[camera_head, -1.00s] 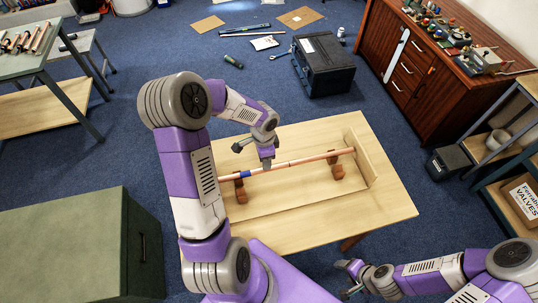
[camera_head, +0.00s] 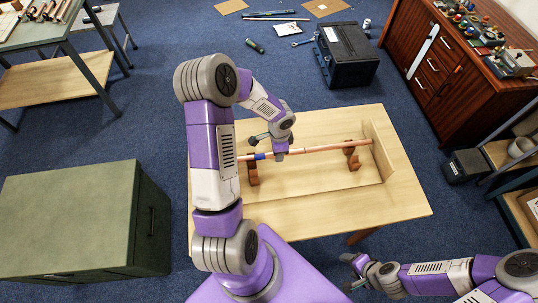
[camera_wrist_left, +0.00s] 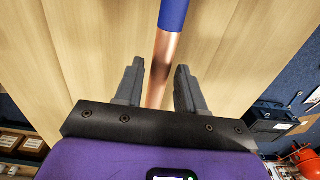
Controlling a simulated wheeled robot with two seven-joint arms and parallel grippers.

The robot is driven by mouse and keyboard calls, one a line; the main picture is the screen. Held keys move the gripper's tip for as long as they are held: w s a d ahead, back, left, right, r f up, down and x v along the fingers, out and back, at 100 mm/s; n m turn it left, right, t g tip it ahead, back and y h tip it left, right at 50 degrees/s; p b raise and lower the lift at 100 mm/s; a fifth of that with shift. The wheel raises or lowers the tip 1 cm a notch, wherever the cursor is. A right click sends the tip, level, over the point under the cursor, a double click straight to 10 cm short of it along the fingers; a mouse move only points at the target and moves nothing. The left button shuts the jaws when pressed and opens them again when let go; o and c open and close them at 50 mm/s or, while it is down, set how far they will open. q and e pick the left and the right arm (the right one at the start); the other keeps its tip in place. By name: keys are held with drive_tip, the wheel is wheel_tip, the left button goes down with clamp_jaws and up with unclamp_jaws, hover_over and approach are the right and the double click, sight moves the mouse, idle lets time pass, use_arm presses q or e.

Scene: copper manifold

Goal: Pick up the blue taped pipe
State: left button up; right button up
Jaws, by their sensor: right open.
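The blue taped pipe (camera_head: 325,148) is a copper pipe with a blue band (camera_head: 260,156) near its left end. It lies across two brown supports on the wooden table. My left gripper (camera_head: 281,152) is at the pipe, just right of the blue band. In the left wrist view, its two fingers (camera_wrist_left: 158,78) are apart, with the bare copper (camera_wrist_left: 161,66) showing between them and the blue band (camera_wrist_left: 174,14) at the top. I cannot tell how deep the pipe sits between them. My right gripper (camera_head: 350,271) is open and empty, low beside the table's front right.
The wooden table (camera_head: 400,199) has a raised board along its right end. A green cabinet (camera_head: 72,213) stands at left, a black case (camera_head: 346,62) lies on the floor behind, and a cluttered brown cabinet (camera_head: 440,75) stands at right. The table's front strip is clear.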

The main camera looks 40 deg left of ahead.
use_arm(q)
clamp_jaws()
idle(1.1)
